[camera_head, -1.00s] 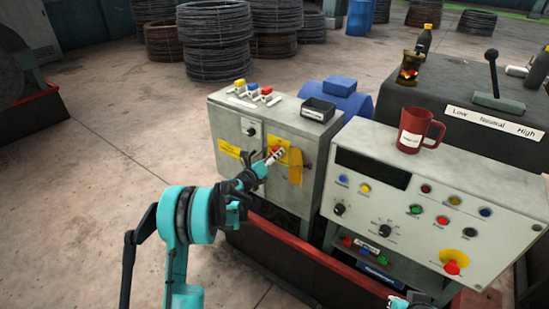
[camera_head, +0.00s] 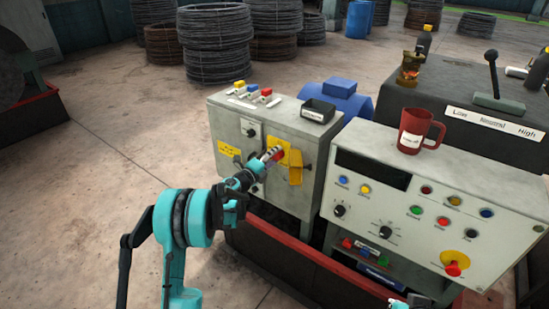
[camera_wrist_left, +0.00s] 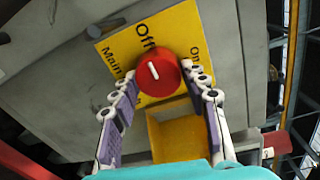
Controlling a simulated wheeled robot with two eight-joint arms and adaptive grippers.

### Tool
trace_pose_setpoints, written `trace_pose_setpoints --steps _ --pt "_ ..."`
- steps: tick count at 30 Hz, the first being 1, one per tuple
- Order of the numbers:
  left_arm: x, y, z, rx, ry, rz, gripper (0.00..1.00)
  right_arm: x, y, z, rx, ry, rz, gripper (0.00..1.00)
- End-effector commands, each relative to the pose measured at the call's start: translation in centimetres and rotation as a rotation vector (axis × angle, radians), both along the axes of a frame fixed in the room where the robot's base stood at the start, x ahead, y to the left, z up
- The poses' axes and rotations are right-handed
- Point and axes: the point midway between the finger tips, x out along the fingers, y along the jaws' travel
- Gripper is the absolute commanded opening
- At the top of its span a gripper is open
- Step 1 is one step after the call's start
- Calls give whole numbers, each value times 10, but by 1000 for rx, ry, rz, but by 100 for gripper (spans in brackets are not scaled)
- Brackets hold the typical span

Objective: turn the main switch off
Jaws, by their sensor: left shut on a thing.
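The main switch is a red round knob (camera_wrist_left: 158,74) with a white line, on a yellow plate (camera_wrist_left: 118,47) lettered "Main", "Off" and "On". The white line runs roughly toward "Off". My left gripper (camera_wrist_left: 170,80) is shut on the knob, one finger on each side. In the head view the left gripper (camera_head: 268,160) reaches the yellow plate (camera_head: 280,143) on the grey cabinet, and its fingers hide most of the knob. Only a small teal part of my right arm shows at the bottom edge; its fingers are out of view.
A yellow flap (camera_head: 296,167) hangs beside the switch. The grey cabinet (camera_head: 312,148) carries a black bin (camera_head: 318,110) and several coloured buttons on top. A control panel (camera_head: 430,195) with a red mug (camera_head: 412,130) stands to the right.

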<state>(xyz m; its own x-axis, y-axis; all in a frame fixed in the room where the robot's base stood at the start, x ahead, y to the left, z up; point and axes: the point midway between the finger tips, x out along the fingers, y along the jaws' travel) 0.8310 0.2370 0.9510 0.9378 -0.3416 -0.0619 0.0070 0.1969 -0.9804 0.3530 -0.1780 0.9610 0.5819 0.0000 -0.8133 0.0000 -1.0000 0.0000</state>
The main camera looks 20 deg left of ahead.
Motion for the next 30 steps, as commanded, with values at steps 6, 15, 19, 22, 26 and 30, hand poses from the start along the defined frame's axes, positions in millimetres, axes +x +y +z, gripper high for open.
trace_pose_setpoints --steps 6,15,19,22,26,30 --pt "0 0 1 -11 3 0 16 0 0 0 0 0 0 0" --pt "0 0 0 -10 2 1 66 0 0 0 0 0 0 0" --pt "0 0 0 -9 2 0 66 0 0 0 0 0 0 0" --pt "0 0 0 -8 3 1 66 0 0 0 0 0 0 0" --pt "-3 2 1 -8 3 1 66 0 0 0 0 0 0 0" --pt "-19 9 2 -8 2 3 66 0 0 0 0 0 0 0"
